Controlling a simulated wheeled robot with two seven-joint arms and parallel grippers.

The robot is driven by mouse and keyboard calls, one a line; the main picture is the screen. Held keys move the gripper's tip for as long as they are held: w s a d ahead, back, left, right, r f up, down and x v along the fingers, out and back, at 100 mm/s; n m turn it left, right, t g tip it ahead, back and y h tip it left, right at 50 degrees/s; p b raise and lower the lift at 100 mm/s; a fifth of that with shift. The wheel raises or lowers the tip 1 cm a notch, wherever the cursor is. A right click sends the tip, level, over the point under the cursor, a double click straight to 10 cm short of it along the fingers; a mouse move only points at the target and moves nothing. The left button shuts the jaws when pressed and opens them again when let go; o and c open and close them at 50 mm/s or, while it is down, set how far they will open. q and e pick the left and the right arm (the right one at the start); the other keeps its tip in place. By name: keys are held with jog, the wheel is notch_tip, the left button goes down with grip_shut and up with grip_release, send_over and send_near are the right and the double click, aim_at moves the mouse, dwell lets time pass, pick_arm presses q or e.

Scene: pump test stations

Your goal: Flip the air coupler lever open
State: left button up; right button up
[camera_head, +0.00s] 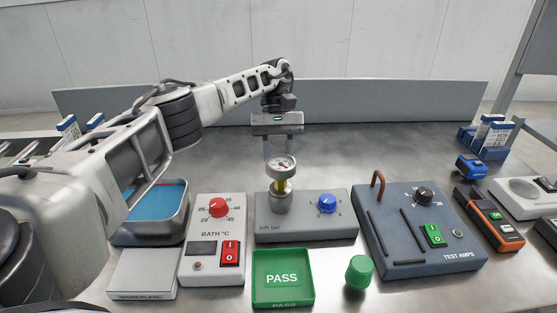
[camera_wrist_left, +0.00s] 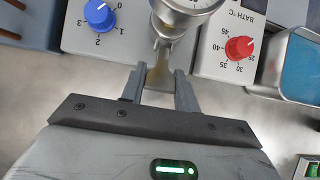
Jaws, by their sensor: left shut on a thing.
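The air coupler (camera_head: 282,187) is a brass and grey fitting on the AIR bar box (camera_head: 300,230), with a round white gauge (camera_head: 281,166) on top. My left gripper (camera_head: 279,152) points down just behind the gauge, which partly hides its fingertips. In the left wrist view, my left gripper (camera_wrist_left: 160,80) has its two fingers on either side of a tan, brass-coloured lever (camera_wrist_left: 158,76) beside the gauge (camera_wrist_left: 190,5). It is shut on this lever. The lever is hidden in the head view. My right gripper is not in view.
The blue knob (camera_head: 327,203) is right of the coupler on the same box. The BATH box (camera_head: 214,262) stands left and the TEST AMPS box (camera_head: 405,262) right. A green PASS tray (camera_head: 283,300) and green knob piece (camera_head: 358,272) are in front. The table behind is clear.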

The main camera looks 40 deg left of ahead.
pick_arm(q)
jog(key=shift+w+a, duration=0.1)
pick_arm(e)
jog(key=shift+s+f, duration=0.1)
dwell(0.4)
pick_arm(q)
jog(key=o, duration=1)
